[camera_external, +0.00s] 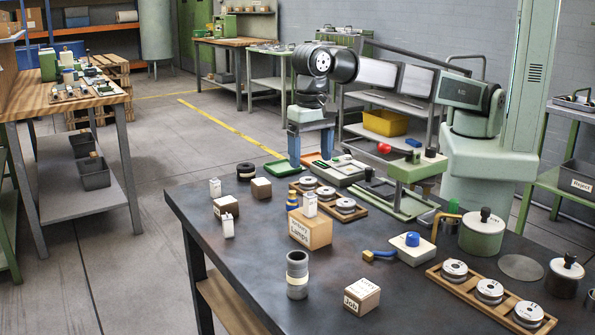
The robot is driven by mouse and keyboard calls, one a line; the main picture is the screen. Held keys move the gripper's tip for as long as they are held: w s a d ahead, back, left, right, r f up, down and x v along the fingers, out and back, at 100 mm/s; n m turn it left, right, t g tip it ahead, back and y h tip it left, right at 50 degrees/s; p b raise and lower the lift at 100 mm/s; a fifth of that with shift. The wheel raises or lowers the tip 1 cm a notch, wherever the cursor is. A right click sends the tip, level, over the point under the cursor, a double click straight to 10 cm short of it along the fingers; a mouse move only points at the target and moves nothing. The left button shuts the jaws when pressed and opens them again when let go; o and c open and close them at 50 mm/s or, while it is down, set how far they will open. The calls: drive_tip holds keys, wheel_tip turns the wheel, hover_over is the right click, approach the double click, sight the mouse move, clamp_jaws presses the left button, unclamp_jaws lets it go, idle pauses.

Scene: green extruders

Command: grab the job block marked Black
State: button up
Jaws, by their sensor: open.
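A small wooden block (361,297) with white labels stands near the front edge of the dark table. Its front label reads "Job"; the top label is too small to read. Another small block (226,207) with a white label sits further back on the left, its text unreadable. I cannot tell which is marked Black. My gripper (311,160) has blue fingers pointing down, apart and empty. It is over the far end of the table, near the green trays, away from these blocks.
A larger labelled box (310,230) and a grey cylinder (297,275) stand near the blocks. Wooden racks of spools (490,292), a blue-knobbed box (412,247) and lidded green pot (482,233) fill the right.

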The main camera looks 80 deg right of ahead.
drive_tip(key=w+d+f+m, duration=0.2)
drive_tip(key=w+d, duration=0.9)
drive_tip(key=m, duration=0.2)
hover_over(261, 181)
wheel_tip(261, 181, down, 3)
drive_tip(key=f+n, duration=0.1)
drive_tip(key=f, duration=0.1)
drive_tip(key=f+n, duration=0.1)
drive_tip(key=f, duration=0.2)
drive_tip(key=a+f+n, duration=0.1)
drive_tip(key=f, duration=0.2)
drive_tip(key=shift+f, duration=0.15)
drive_tip(key=shift+d+f, duration=0.2)
drive_tip(key=shift+f, duration=1.15)
drive_tip(key=shift+d+f, duration=0.2)
drive_tip(key=shift+f, duration=1.1)
drive_tip(key=c, duration=1.1)
